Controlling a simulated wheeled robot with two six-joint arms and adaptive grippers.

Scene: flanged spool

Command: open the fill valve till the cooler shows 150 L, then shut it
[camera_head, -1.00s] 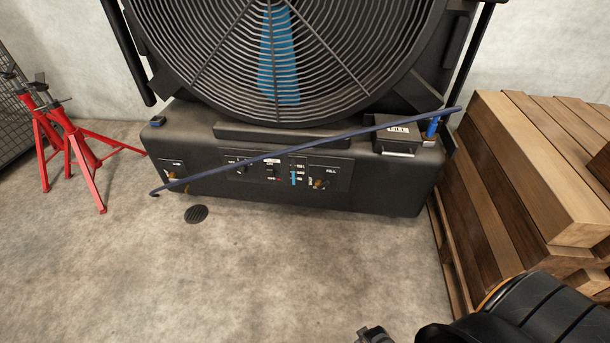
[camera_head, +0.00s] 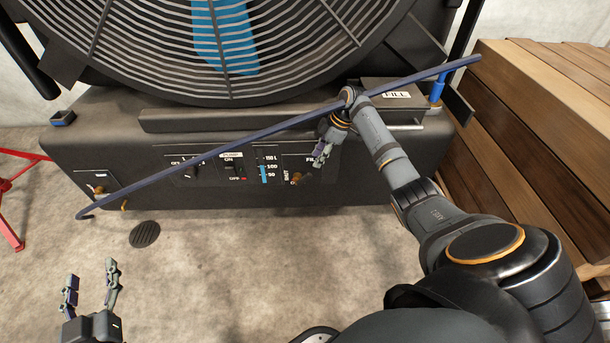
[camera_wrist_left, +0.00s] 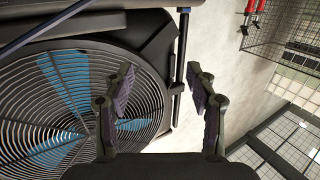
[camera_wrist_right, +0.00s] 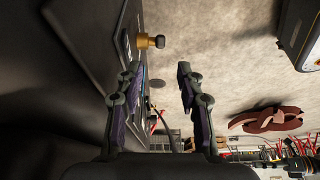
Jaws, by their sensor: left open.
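The black cooler (camera_head: 215,205) has a big caged fan above its tank. Its gauge (camera_head: 264,172) is marked 150 L, 100 and 50; the blue column ends around the 100 mark. The fill valve (camera_head: 296,178) is a brass fitting on the right-hand panel, beside SHUT lettering and partly covered by my right gripper. My right gripper (camera_head: 322,155) is open and empty, just in front of that panel. A brass fitting (camera_wrist_right: 150,41), apparently this valve, shows beyond the fingertips in the right wrist view. My left gripper (camera_head: 92,270) is open and empty above the floor, low left.
A long dark blue bar (camera_head: 215,145) slants across the cooler's front, passing close to my right wrist. A FILL-labelled box (camera_head: 397,96) sits on the tank's right end. Stacked timber (camera_head: 535,120) stands at right, red stands (camera_head: 10,215) at left. Floor between is clear around a drain (camera_head: 145,234).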

